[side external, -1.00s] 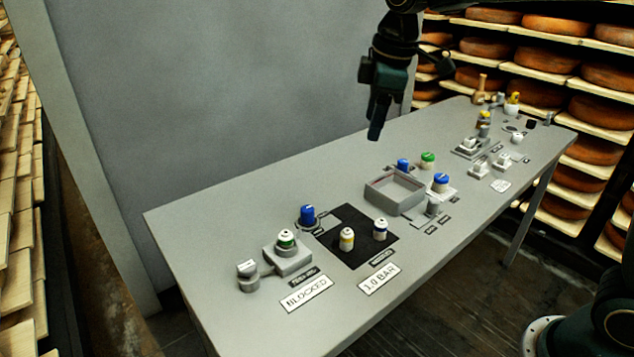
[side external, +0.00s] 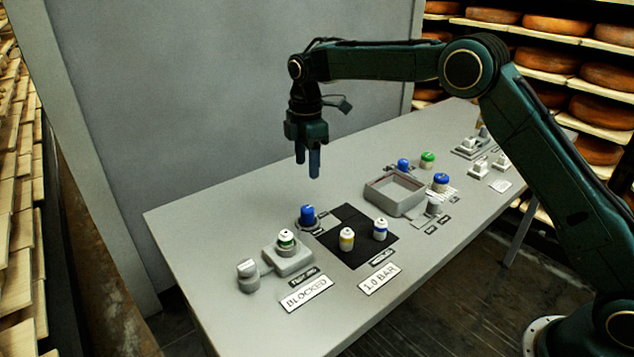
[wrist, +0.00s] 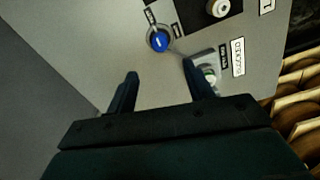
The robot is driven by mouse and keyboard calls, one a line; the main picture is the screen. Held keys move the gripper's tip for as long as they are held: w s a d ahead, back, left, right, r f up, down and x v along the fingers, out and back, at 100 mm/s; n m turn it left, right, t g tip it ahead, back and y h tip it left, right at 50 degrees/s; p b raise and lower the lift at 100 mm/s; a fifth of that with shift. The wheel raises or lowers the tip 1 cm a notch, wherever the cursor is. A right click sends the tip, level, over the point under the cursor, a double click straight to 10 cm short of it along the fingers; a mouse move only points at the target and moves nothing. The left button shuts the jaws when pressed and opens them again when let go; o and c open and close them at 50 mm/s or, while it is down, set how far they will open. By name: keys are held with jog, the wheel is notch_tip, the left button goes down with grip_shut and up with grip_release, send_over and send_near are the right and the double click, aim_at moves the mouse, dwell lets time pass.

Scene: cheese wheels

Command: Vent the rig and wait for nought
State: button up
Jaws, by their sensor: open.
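The rig stands at the near left of the table. A blue knob (side external: 308,217) sits on a round base with small labels at the back edge of a black mat (side external: 352,260); it also shows in the wrist view (wrist: 159,41). A white canister with a green band (side external: 286,240) stands on a grey block (side external: 290,263). One sign reads "BLOCKED" (side external: 307,294), another "1.0 BAR" (side external: 380,279). My gripper (side external: 307,166) is open and empty, pointing down above and behind the blue knob. In the wrist view its fingers (wrist: 158,92) are apart, with bare table between them.
Two white canisters, one yellow-banded (side external: 347,239) and one blue-banded (side external: 380,229), stand on the mat. A grey cylinder (side external: 248,275) is left of the block. A shallow grey tray (side external: 395,193), a green-topped canister (side external: 427,160) and a blue-topped canister (side external: 440,182) stand farther right. The table behind the rig is clear.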

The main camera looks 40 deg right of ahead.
aim_at(307, 208)
jog(key=shift+f, duration=0.25)
notch_tip(307, 208, down, 13)
jog(key=shift+f, duration=0.2)
dwell(0.6)
jog(key=c, duration=1)
